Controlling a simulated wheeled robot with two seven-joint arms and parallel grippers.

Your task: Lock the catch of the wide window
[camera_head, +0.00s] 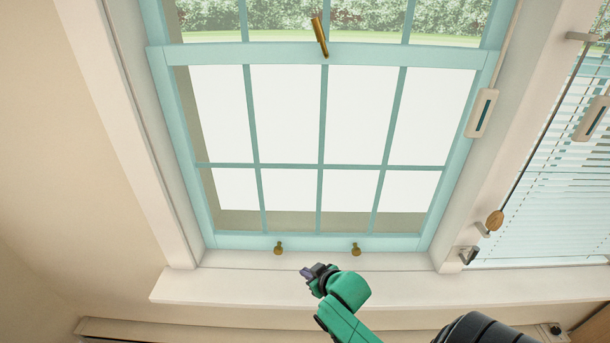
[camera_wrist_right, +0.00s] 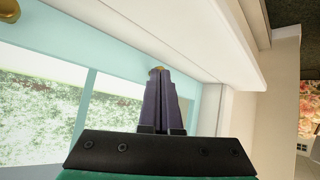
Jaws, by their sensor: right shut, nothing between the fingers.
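The wide window has a teal frame (camera_head: 210,54) with a grid of panes. Its brass catch (camera_head: 320,37) sits on the middle rail, with its lever pointing up and slightly left across the upper sash. Two brass knobs, left (camera_head: 278,248) and right (camera_head: 356,249), are on the bottom rail. My right gripper (camera_head: 306,272) is low in front of the sill, just below the knobs and well below the catch. My left gripper is out of view.
A white sill (camera_head: 230,287) juts out under the window. A second window with blinds (camera_head: 560,170) is at the right, with a cord and wooden tassel (camera_head: 494,220). A pale switch-like fitting (camera_head: 482,113) is on the right jamb. The space before the panes is clear.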

